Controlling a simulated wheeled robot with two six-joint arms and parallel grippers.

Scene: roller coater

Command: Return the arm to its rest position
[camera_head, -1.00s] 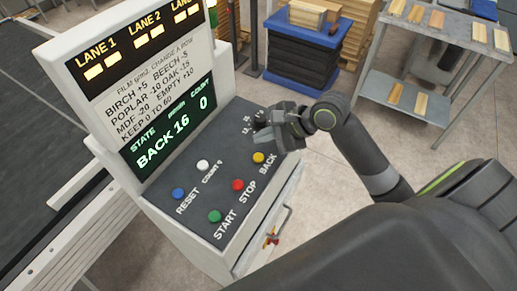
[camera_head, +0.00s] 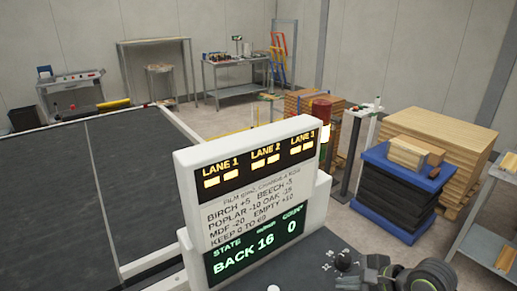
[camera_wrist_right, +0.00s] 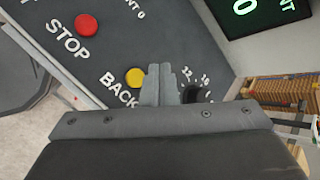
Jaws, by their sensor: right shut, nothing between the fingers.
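My right gripper (camera_head: 350,284) shows at the bottom edge of the head view, low over the right part of the control panel (camera_head: 318,246). In the right wrist view its two fingers (camera_wrist_right: 166,84) are together with nothing between them. The fingertips are beside the yellow BACK button (camera_wrist_right: 135,77) and a dark round knob (camera_wrist_right: 193,93) with a number scale. I cannot tell whether they touch the panel. The knob also shows in the head view (camera_head: 343,260). My left gripper is in neither view.
The upright display (camera_head: 250,205) reads BACK 16 and COUNT 0. The red STOP button (camera_wrist_right: 86,24) is on the panel. A dark conveyor bed (camera_head: 80,190) lies left. A blue-topped stack (camera_head: 400,180) with wooden blocks and a signal tower (camera_head: 323,125) stand behind the panel.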

